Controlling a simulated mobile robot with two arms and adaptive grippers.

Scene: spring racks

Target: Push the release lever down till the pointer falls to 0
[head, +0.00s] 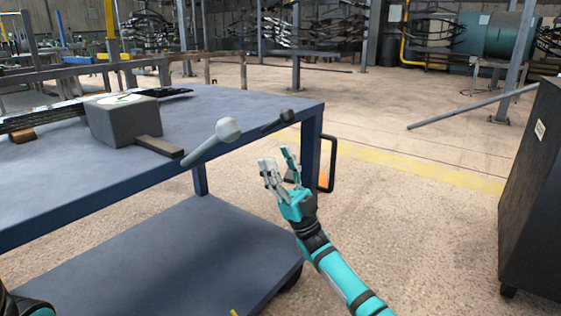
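A grey block (125,122) stands on the blue table and has a pale round dial (120,99) on top. The pointer is too small to read. A thick lever with a light grey knob (228,129) sticks out past the table's near edge. A thinner dark lever with a black knob (287,115) lies behind it, near the table corner. I cannot tell which one is the release lever. My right gripper (278,162) is open and empty, to the right of and below the light knob, apart from both levers. My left gripper is not in view.
The blue table (60,185) has a lower shelf (170,265) and a black side handle (328,165). A brown bar (160,147) lies by the block. A dark cabinet (530,190) stands at right. The floor between is clear.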

